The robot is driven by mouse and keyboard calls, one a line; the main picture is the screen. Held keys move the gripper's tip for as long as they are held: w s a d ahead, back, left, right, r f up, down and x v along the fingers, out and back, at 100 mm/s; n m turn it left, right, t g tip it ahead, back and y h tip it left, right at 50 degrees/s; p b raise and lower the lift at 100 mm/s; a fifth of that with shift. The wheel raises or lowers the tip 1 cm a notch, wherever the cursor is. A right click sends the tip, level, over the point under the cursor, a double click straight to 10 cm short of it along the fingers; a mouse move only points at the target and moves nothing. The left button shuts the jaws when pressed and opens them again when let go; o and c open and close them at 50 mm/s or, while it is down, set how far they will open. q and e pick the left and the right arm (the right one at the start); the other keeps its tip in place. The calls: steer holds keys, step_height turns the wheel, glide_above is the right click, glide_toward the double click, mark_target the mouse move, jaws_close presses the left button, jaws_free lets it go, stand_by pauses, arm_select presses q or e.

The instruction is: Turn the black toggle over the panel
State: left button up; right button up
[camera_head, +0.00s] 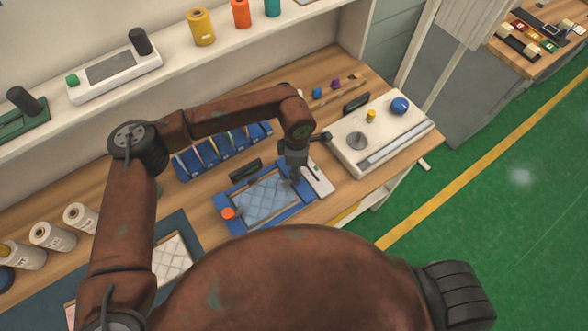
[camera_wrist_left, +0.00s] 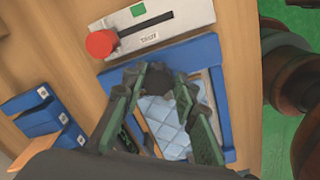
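A quilted light-blue panel (camera_head: 265,197) lies in a blue frame (camera_head: 238,228) on the wooden bench. It also shows in the wrist view (camera_wrist_left: 163,122). My left gripper (camera_head: 295,174) points down over the frame's right side. In the wrist view my left gripper (camera_wrist_left: 168,82) has its two fingers over the panel's upper edge, near a small dark piece (camera_wrist_left: 184,97) that looks like the black toggle. The fingers partly hide it, and I cannot tell whether they grip it. In the head view the gripper hides that spot. My right gripper is not in view.
A white slotted device (camera_head: 318,180) stands right of the frame; the wrist view shows a red knob (camera_wrist_left: 100,43) at its end. Blue bins (camera_head: 225,148) stand behind. A white control box (camera_head: 395,122) is farther right.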

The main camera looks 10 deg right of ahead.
arm_select(q)
steer(key=o, duration=0.3)
steer(key=shift+o, duration=0.3)
steer(key=shift+a, duration=0.15)
step_height(320, 180, up, 12)
steer(key=shift+w, duration=0.1)
stand_by(0.5)
